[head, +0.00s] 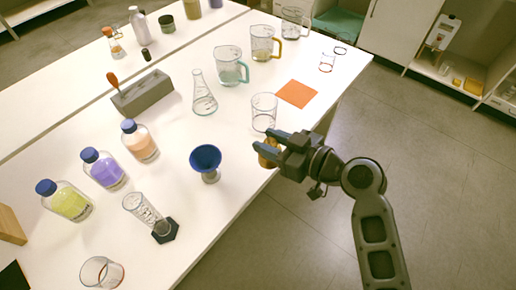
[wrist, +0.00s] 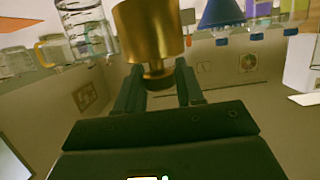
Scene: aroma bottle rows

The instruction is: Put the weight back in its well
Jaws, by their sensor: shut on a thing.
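A brass weight (wrist: 154,32) is held by its narrow neck between the fingers of my gripper (wrist: 158,84), with its wide body beyond the fingertips. In the head view my gripper (head: 272,145) is at the right edge of the white table, and the weight (head: 267,156) shows partly behind the fingers. It appears to be above the table edge; its exact height is unclear. I cannot make out the well with certainty. A grey block (head: 146,95) with an orange-handled tool stands at the back left, and part of a wooden block (head: 9,226) shows at the left edge.
A clear beaker (head: 264,112) stands just behind my gripper. A blue funnel (head: 206,158) stands to its left. Several capped bottles, a graduated cylinder (head: 146,212), a flask (head: 202,98) and jugs occupy the table (head: 228,240). An orange mat (head: 296,93) lies near the right edge.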

